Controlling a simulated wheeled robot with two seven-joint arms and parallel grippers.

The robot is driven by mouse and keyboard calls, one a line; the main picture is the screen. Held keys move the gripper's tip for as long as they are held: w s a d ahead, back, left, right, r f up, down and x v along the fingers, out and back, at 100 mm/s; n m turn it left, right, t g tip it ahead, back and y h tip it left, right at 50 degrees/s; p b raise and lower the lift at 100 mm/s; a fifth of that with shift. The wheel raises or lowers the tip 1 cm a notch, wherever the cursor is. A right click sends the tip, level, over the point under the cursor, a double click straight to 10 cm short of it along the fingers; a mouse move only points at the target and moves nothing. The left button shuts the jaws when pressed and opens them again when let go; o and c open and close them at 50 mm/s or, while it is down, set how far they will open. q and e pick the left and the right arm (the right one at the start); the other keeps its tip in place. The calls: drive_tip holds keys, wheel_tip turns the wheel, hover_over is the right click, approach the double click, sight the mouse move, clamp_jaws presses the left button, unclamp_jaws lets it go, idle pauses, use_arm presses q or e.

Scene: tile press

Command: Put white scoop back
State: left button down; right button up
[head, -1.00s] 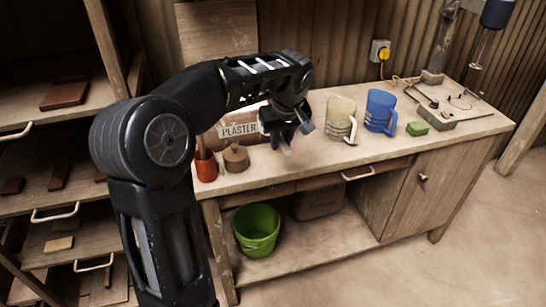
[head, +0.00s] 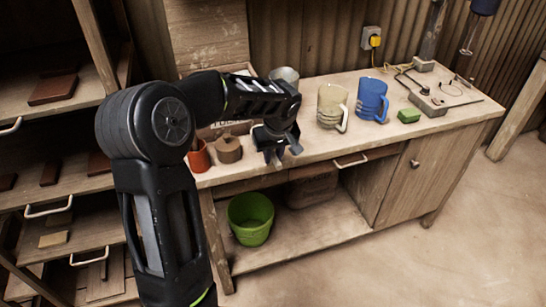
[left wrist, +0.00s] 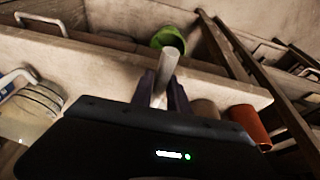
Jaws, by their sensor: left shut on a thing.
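My left gripper (head: 275,158) is above the workbench's front edge, just right of the brown lidded pot (head: 228,148). In the left wrist view its fingers (left wrist: 164,95) are shut on a slim white handle (left wrist: 167,68), which I take to be the white scoop's. The handle sticks out beyond the fingertips. The rest of the scoop is hidden behind the gripper body. In the head view the scoop cannot be made out. The plaster box (head: 210,131) stands behind the arm, its sign mostly covered. My right gripper is not in view.
A red cup (head: 199,157) stands left of the pot. A grey round vessel (head: 286,74), partly hidden, a cream mug (head: 331,104) and a blue mug (head: 370,98) stand to the right. A green block (head: 409,115) lies beyond them. A green bucket (head: 250,218) is on the lower shelf.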

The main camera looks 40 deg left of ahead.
use_arm(q)
drive_tip(key=shift+f, duration=0.55)
drive_tip(key=shift+f, duration=0.1)
drive_tip(key=c, duration=1.3)
unclamp_jaws()
drive_tip(key=v, duration=1.2)
drive_tip(key=shift+b, duration=0.4)
